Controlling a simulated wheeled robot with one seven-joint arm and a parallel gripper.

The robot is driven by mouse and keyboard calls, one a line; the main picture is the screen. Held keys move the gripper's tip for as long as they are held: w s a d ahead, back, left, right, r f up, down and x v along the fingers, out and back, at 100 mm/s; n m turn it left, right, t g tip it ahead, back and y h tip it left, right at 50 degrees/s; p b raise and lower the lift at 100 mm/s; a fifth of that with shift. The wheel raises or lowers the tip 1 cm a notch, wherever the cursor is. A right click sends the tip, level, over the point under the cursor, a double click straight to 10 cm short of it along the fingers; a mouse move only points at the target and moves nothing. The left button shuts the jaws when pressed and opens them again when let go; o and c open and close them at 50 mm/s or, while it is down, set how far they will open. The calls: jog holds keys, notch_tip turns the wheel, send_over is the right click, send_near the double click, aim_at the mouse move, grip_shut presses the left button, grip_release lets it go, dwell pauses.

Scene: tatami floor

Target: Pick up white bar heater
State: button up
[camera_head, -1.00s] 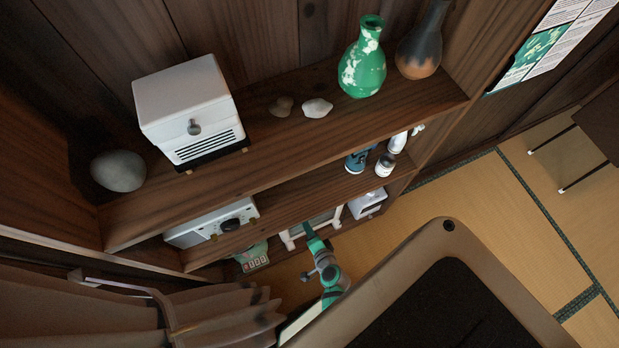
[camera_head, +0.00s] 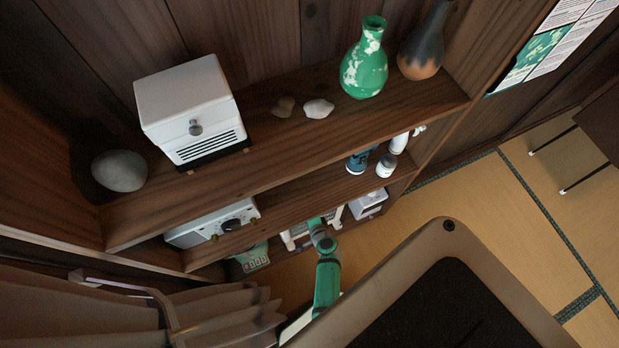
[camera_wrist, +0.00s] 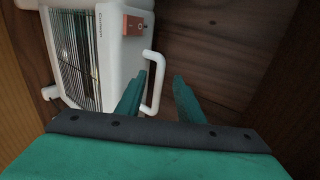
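The white bar heater (camera_wrist: 124,62) stands on the lowest shelf, with a wire grille on its front, a red-orange part on its body and a white loop handle (camera_wrist: 156,85) on its right side. In the head view, part of the heater (camera_head: 288,241) shows behind my arm. My gripper (camera_wrist: 159,75) is open, its two teal fingers pointing toward the heater's right side. In the wrist view the handle appears between the fingers, closer to the left one; I cannot tell whether they touch. My gripper is mostly hidden in the head view.
A green scale (camera_head: 256,257) sits left of the heater, and a white device (camera_head: 368,204) right of it. The middle shelf (camera_head: 300,194) above holds a white box (camera_head: 212,224) and small bottles (camera_head: 386,165). A wooden wall (camera_wrist: 285,110) is close on the gripper's right.

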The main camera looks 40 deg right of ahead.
jog(key=shift+x, duration=1.3)
grip_shut()
dwell(0.4)
jog(key=shift+w+d+r, duration=0.15)
jog(key=shift+r, duration=0.05)
